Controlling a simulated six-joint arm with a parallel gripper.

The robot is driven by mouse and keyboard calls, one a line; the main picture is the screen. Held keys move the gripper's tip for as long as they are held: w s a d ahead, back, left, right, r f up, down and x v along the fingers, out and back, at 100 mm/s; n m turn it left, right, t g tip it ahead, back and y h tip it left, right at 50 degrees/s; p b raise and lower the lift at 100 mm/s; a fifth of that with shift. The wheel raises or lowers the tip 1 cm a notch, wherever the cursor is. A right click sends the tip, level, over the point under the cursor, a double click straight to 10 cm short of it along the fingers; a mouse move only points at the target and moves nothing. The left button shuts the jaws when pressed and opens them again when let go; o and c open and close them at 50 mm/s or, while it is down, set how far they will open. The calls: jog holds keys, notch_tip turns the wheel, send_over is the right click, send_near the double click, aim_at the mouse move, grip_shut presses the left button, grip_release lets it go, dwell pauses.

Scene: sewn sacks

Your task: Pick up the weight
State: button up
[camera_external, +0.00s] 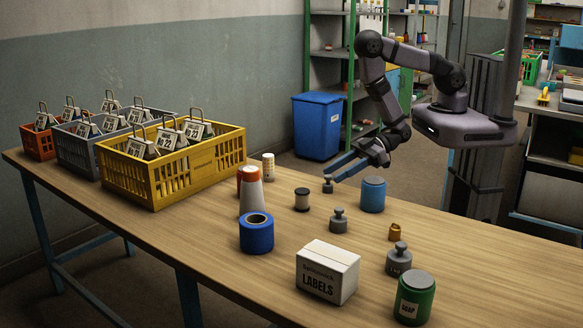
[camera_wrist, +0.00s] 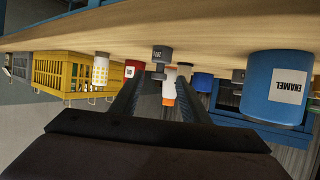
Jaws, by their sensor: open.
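Three grey knobbed weights of differing size stand upright on the wooden table: a small one (camera_external: 328,184) just below my fingertips, a medium one (camera_external: 338,220) at mid-table, and a large one (camera_external: 398,260) near the right. My gripper (camera_external: 331,172) is open and empty at the table's far edge. The wrist view is upside down. There, a dark weight (camera_wrist: 161,54) shows between and beyond the two open fingers of my gripper (camera_wrist: 160,78), with its knob pointing down in the picture. Another weight (camera_wrist: 238,75) is partly seen to the right. I cannot tell whether the fingers touch anything.
A blue enamel can (camera_external: 373,195) stands close right of the small weight. A black spool (camera_external: 302,199), blue tape roll (camera_external: 256,236), labels box (camera_external: 328,271), green soap can (camera_external: 414,298) and small copper piece (camera_external: 395,231) stand nearby. A yellow crate (camera_external: 200,178) is at left.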

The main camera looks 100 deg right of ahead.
aim_at(328, 176)
jog(key=shift+b+x, duration=1.1)
jog(key=shift+b, duration=0.25)
jog(key=b+x, duration=0.1)
jog(key=b, duration=0.1)
jog(key=shift+w+f+b, duration=0.25)
jog(key=shift+b, duration=0.15)
jog(key=p+x, duration=0.1)
jog(key=x, duration=0.1)
jog(key=shift+w+p, duration=0.3)
jog(key=shift+w, duration=0.1)
jog(key=shift+w+a+f, duration=0.15)
jog(key=shift+w, duration=0.15)
jog(key=shift+c, duration=0.4)
grip_shut()
